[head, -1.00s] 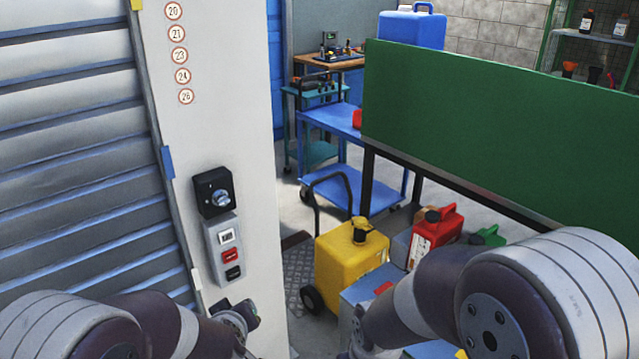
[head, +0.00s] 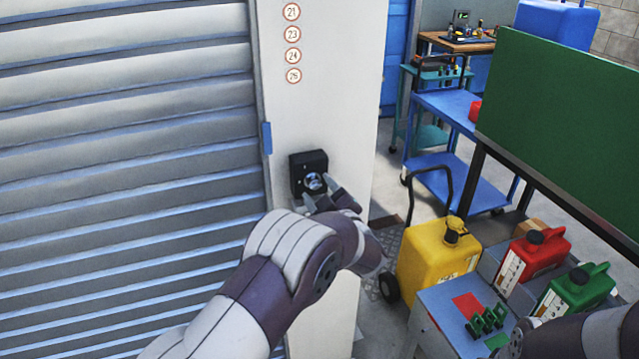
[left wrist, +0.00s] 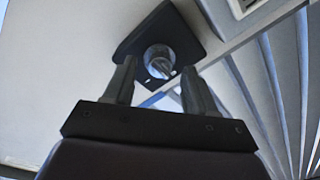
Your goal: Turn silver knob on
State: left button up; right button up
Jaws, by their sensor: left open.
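The silver knob (head: 315,182) sits on a black square plate (head: 298,170) on the white post beside the roller shutter. My left gripper (head: 321,193) is open in front of it, its fingers pointing at the plate. In the left wrist view the silver knob (left wrist: 159,62) shows between and just beyond the two open fingertips (left wrist: 156,75), with the black plate (left wrist: 190,45) behind it. I cannot tell whether a finger touches the knob. My right arm shows at the lower right edge of the head view, and its gripper is out of frame.
The shutter (head: 120,150) fills the left. Right of the white post (head: 345,100) stand a yellow canister on a trolley (head: 437,255), red (head: 535,255) and green (head: 578,290) cans, and a green panel (head: 560,120). My left arm hides the button box below the knob.

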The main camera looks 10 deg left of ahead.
pick_arm(q)
jog(key=shift+w+a, duration=0.35)
jog(key=shift+a, duration=0.1)
jog(key=shift+w+d, duration=0.15)
jog(key=shift+d, duration=0.05)
jog(key=shift+a, duration=0.1)
grip_shut()
jog(key=shift+m, duration=0.3)
jog(key=m+p, duration=0.2)
jog(key=m, duration=0.3)
jog(key=shift+r+m, duration=0.1)
jog(key=shift+m, duration=0.2)
jog(key=m+p, duration=0.2)
jog(key=m, duration=0.3)
jog(key=shift+m+t, duration=0.3)
jog(key=shift+m, duration=0.4)
